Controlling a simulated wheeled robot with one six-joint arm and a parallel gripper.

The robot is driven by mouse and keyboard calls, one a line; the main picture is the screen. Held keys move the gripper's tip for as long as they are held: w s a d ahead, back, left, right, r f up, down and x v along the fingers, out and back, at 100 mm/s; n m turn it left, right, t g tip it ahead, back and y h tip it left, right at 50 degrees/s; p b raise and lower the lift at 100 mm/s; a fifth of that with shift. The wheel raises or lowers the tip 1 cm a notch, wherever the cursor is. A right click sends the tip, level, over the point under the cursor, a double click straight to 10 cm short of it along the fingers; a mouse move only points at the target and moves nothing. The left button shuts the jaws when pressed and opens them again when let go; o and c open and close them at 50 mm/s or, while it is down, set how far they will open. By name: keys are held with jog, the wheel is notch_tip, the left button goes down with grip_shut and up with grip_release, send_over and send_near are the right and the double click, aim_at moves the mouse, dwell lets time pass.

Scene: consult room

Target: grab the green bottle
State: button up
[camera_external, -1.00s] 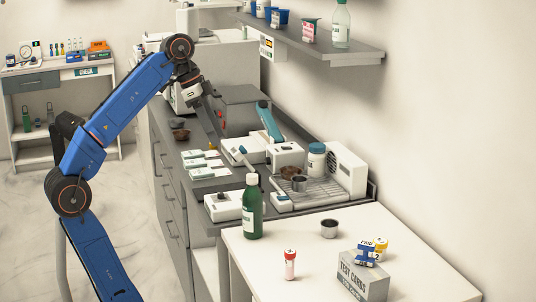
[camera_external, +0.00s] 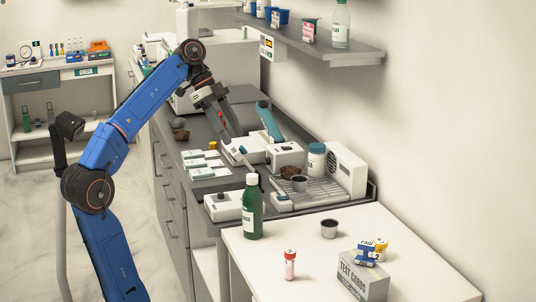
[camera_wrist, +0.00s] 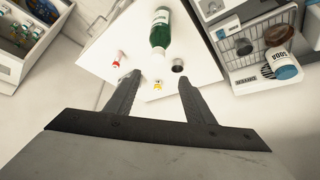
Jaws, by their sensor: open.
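The green bottle (camera_external: 252,212) has a white cap and a pale label. In the wrist view the green bottle (camera_wrist: 159,30) shows at the top middle, beyond the fingertips. My gripper (camera_external: 238,132) is open and empty. It is in the air above the grey counter, behind the bottle and apart from it. In the wrist view my gripper (camera_wrist: 158,78) has its two dark fingers spread wide with nothing between them that they touch.
A red-capped tube (camera_external: 290,264), a small metal cup (camera_external: 329,229) and a test cards box (camera_external: 362,277) stand on the white table. A white-and-grey device (camera_external: 346,170) and a blue-lidded jar (camera_external: 316,160) stand on the counter behind. A shelf (camera_external: 330,45) juts from the wall above.

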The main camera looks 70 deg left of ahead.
aim_at(255, 182)
jog(key=x, duration=1.3)
jog(key=shift+s+a+f, duration=0.1)
jog(key=shift+s+f, duration=0.05)
jog(key=shift+f, duration=0.45)
jog(key=shift+d+x, duration=0.15)
jog(key=shift+x, duration=1.2)
jog(key=shift+d+x, duration=0.1)
jog(key=shift+x, duration=1.25)
jog(key=shift+s, duration=0.15)
grip_shut()
